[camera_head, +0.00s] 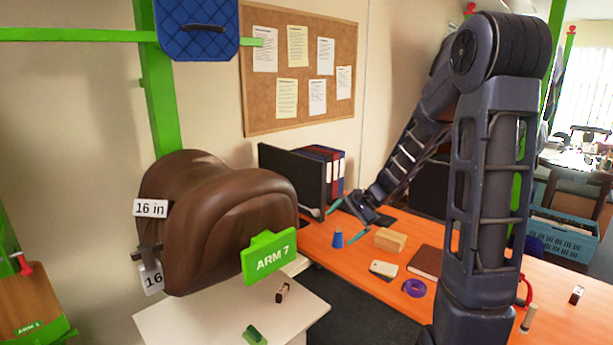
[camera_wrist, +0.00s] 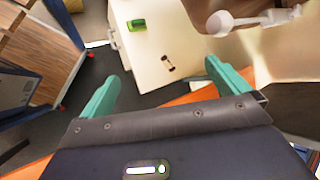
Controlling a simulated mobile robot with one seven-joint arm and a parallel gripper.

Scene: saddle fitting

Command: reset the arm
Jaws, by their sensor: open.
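My arm reaches up and over the orange desk in the head view, and my gripper (camera_head: 345,222) hangs at its end above the desk. The gripper is open and empty, with its two teal fingers spread. They also show in the wrist view (camera_wrist: 160,88), with nothing between them but the white surface and floor beyond. A blue cup (camera_head: 338,239) stands on the desk just below the fingers, apart from them as far as I can tell. A brown saddle (camera_head: 215,222) sits on a rack to the left of my gripper.
A white cabinet top (camera_head: 230,318) carries a small dark item (camera_head: 283,292) and a green item (camera_head: 254,335). A wooden block (camera_head: 390,240), purple ring (camera_head: 414,288) and brown book (camera_head: 425,262) lie on the desk. A monitor (camera_head: 292,178) stands behind. A green "ARM 7" sign (camera_head: 270,258) juts out by the saddle.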

